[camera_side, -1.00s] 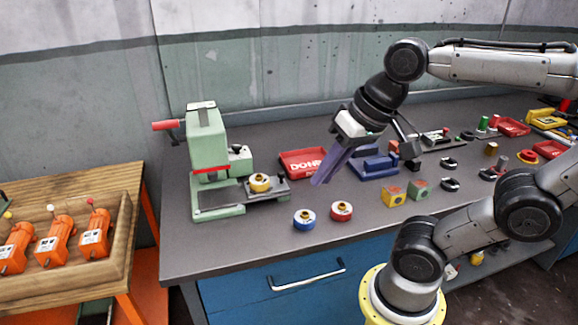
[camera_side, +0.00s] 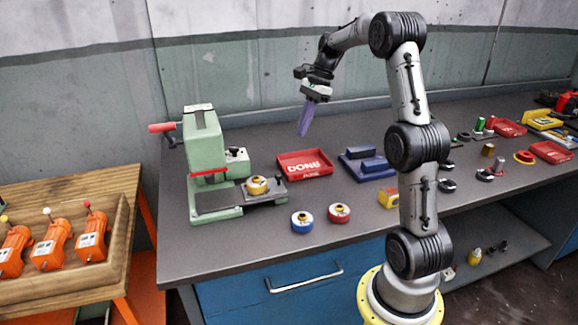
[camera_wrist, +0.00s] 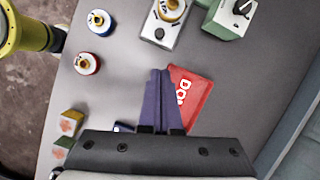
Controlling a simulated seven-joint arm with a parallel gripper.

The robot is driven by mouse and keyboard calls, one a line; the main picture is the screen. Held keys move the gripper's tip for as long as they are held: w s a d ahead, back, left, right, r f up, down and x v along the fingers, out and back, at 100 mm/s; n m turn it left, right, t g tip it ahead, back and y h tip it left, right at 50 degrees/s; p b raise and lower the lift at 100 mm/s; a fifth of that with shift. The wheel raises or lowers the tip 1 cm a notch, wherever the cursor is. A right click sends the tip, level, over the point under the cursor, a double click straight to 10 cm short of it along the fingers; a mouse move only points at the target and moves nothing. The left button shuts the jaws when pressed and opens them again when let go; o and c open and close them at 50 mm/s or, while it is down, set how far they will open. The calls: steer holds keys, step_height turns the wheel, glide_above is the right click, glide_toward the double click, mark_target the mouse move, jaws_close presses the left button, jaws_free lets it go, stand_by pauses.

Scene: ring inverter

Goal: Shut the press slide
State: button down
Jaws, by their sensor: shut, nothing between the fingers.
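The green press (camera_side: 205,150) stands at the left end of the bench, with a red-gripped lever (camera_side: 163,127) at its upper left. Its slide (camera_side: 268,192) sticks out to the right of the press body, and a yellow and white ring part (camera_side: 257,185) sits on it. In the wrist view the slide (camera_wrist: 160,36) and its ring part (camera_wrist: 171,8) are at the top. My gripper (camera_side: 303,132), with purple fingers, is shut and empty above the bench, to the right of the press. Its fingers (camera_wrist: 156,75) also show in the wrist view.
A red tray (camera_side: 305,170) lies below and beyond my gripper. A blue ring part (camera_side: 302,221) and a red one (camera_side: 339,212) stand in front of the slide. A blue fixture (camera_side: 368,165) is right of the tray. Bench between slide and tray is clear.

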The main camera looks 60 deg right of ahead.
steer(key=shift+m, duration=0.4)
steer(key=f, duration=0.7)
steer(key=a+f, duration=0.1)
steer(key=f, duration=0.3)
steer(key=shift+a, duration=0.1)
steer(key=a, duration=0.1)
steer(key=w+a, duration=0.1)
steer(key=shift+w+a, duration=0.55)
steer(key=shift+a, duration=0.2)
glide_above(244, 190)
